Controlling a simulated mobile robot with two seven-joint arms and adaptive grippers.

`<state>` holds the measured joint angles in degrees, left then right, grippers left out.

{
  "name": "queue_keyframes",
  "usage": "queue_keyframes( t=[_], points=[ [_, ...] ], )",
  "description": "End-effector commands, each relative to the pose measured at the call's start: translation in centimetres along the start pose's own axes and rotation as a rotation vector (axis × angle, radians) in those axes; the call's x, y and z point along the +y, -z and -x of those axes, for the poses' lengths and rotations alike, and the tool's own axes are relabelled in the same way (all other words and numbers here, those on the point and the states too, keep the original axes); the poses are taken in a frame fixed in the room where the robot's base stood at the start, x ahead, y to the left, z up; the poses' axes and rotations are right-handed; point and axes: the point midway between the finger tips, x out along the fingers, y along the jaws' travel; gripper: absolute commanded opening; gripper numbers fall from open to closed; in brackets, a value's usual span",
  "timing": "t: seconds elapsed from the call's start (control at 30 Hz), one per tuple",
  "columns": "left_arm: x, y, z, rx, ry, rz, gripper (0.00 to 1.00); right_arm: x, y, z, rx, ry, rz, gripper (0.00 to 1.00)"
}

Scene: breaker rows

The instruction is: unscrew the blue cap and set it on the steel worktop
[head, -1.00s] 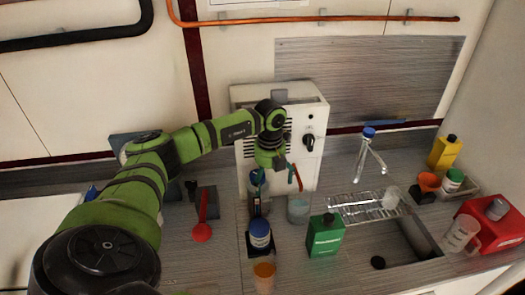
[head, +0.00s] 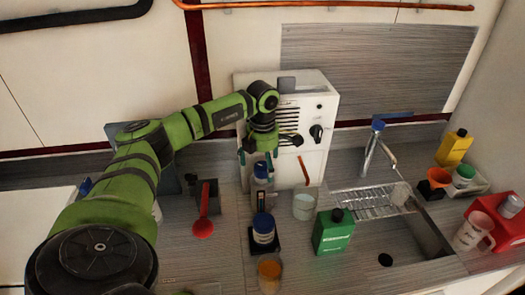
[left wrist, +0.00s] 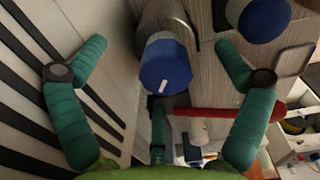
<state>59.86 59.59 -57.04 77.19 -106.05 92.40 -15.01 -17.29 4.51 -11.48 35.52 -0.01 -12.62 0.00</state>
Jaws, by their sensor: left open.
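A bottle with a blue cap (head: 261,170) stands upright in front of the white machine. In the left wrist view the blue cap (left wrist: 166,66) lies in the gap between my fingers, with a small white mark on it. My left gripper (head: 256,162) is open above the bottle, one finger on each side in the picture. In the left wrist view the fingers (left wrist: 160,50) show clear gaps to the cap. The grey steel worktop (head: 215,258) has bare room at the front. My right gripper is not in view.
A second blue-lidded jar (head: 263,222) stands on a dark base in front. The white machine (head: 318,105) is close behind; the sink (head: 400,245) is right.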

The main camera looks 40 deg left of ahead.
Motion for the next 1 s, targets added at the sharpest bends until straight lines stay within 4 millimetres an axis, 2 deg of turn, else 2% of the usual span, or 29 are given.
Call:
queue_keyframes(
  t=[0.1,0.2,0.63,0.67,0.7,0.77,0.8,0.87,1.0],
  points=[
    [-0.07,0.04,-0.16,0.002,0.002,-0.159,1.0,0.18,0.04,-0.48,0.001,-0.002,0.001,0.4],
    [-0.13,0.04,-0.12,0.002,0.004,-0.24,1.0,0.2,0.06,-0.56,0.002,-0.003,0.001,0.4],
    [-0.23,0.08,-0.1,0.004,0.006,-0.264,1.0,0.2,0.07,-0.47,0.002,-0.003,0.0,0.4],
    [-0.23,0.08,-0.11,0.004,0.006,-0.264,0.92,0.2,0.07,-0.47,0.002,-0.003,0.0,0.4],
    [-0.24,0.08,-0.11,0.004,0.007,-0.264,0.76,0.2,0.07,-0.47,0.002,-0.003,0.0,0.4],
    [-0.24,0.08,-0.11,0.004,0.007,-0.264,0.52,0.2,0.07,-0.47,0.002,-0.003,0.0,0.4],
    [-0.24,0.09,-0.11,0.004,0.007,-0.264,0.36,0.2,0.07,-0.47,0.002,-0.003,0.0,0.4],
    [-0.25,0.08,-0.12,0.004,0.007,-0.264,0.14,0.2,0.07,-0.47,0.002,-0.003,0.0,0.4],
    [-0.28,0.1,-0.17,0.005,0.008,-0.264,0.14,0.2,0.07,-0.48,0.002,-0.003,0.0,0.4]
  ],
)
